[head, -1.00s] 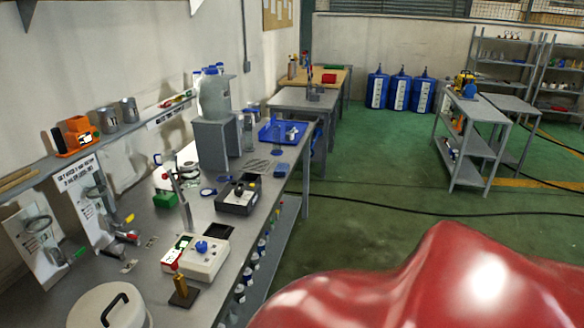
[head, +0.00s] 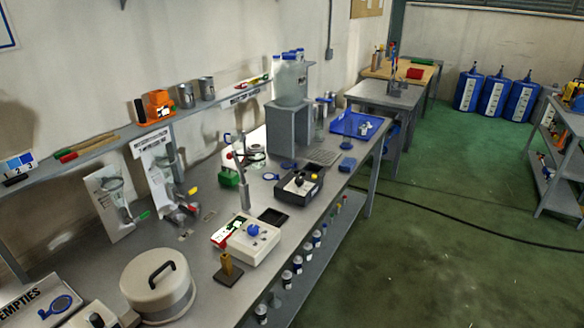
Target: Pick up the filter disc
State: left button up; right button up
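I cannot make out a filter disc for certain in the head view. The grey workbench (head: 205,262) along the wall holds the lab equipment, and small flat items on it are too small to identify. Neither of my grippers is in view.
On the bench stand a round lidded pot (head: 157,284), a white device with a blue knob (head: 247,240), a black tray (head: 297,186), a large clear vessel (head: 290,82) on a grey block and a blue tray (head: 357,124). The green floor (head: 430,240) to the right is mostly clear.

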aim_at(268, 176)
jog(key=i+l+u, duration=0.1)
jog(key=u, duration=0.3)
jog(key=i+l+u, duration=0.1)
jog(key=u, duration=0.35)
jog(key=i+l+u, duration=0.2)
jog(key=l, duration=0.25)
jog(key=i+l+u, duration=0.15)
jog(key=l, duration=0.3)
jog(key=l+u, duration=0.2)
jog(key=l, duration=0.25)
jog(key=i+l+u, duration=0.15)
jog(key=l, duration=0.35)
jog(key=k, duration=0.05)
